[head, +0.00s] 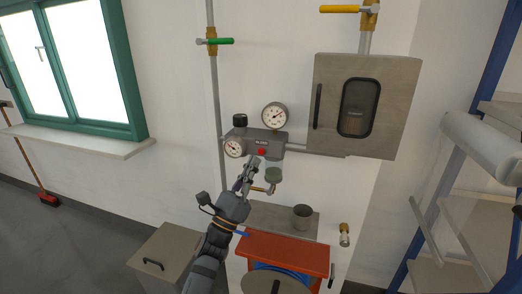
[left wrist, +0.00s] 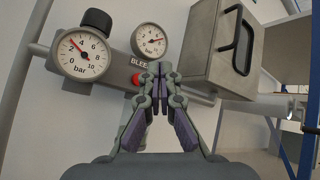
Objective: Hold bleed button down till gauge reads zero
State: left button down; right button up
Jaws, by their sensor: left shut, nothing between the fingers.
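The red bleed button (head: 262,152) sits under the BLEED label on a grey regulator block (head: 268,140) on the wall. It also shows in the left wrist view (left wrist: 136,79). My left gripper (head: 255,161) is shut and empty, its tips just below the button in the head view. In the left wrist view the tips (left wrist: 158,69) appear just right of the button; I cannot tell whether they touch anything.
A black knob (head: 240,120) tops the block. A grey cabinet (head: 365,105) juts out at right. A green-handled valve (head: 219,41) is above. Below are a grey cup (head: 302,217) and a red-topped box (head: 285,252). A shelf rack stands far right.

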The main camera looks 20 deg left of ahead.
aim_at(261, 151)
pick_arm(q)
jog(key=shift+w+b, duration=0.65)
jog(key=shift+w, duration=0.8)
jog(key=shift+w+b, duration=0.4)
jog(key=shift+w, duration=0.05)
jog(key=shift+w+b, duration=0.3)
jog(key=shift+w, duration=0.1)
dwell(4.8)
jog(key=shift+s, duration=0.15)
dwell(0.5)
jog(key=shift+s, duration=0.7)
